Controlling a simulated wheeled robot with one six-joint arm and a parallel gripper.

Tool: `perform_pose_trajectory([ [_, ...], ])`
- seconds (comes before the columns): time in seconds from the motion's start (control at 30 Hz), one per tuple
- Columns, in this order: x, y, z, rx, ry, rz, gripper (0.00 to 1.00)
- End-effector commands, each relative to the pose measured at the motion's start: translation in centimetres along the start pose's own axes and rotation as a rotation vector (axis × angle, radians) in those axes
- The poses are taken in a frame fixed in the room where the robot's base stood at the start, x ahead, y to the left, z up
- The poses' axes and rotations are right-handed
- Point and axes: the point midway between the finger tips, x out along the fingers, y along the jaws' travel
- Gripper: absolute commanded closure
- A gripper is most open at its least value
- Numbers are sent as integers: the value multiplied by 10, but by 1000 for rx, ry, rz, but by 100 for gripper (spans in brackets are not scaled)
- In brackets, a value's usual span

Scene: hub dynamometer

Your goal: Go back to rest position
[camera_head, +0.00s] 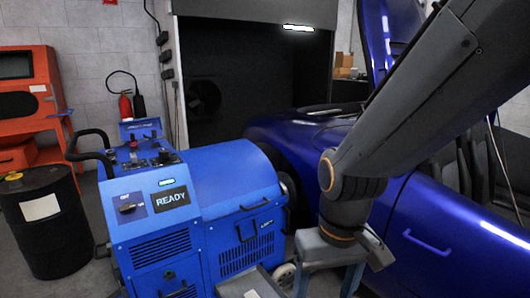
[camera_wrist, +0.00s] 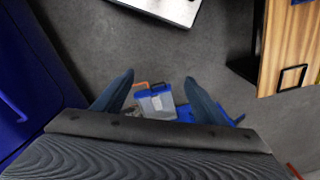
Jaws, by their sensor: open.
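My gripper (camera_wrist: 160,95) shows in the wrist view with its two dark fingers spread apart. It is open, with nothing between the fingertips. It points down over the grey floor, and a small clear-and-blue box (camera_wrist: 156,102) lies below, seen between the fingers. In the head view my arm crosses the right side and bends down in front of the blue car (camera_head: 420,215); the gripper itself is not clearly visible there. The blue dynamometer machine (camera_head: 225,190) stands left of my arm, and its display reads READY.
A black drum (camera_head: 45,225) and an orange cabinet (camera_head: 28,95) stand at the left. A fire extinguisher (camera_head: 126,107) is by the wall. The wrist view shows a wooden-fronted cabinet (camera_wrist: 292,45) at right and a pale panel (camera_wrist: 165,8) at the top. Open floor (camera_wrist: 190,55) lies between them.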

Motion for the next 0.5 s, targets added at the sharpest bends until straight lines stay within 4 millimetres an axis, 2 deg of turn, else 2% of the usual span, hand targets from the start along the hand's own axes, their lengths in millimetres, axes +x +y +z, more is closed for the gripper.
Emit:
perform_pose_trajectory([
  [0.03, -18, 7, 4, 21, -3, 5, 35],
  [0.3, -67, 41, 18, 114, -16, 27, 35],
  [0.5, -95, 62, 29, 169, -24, 39, 35],
])
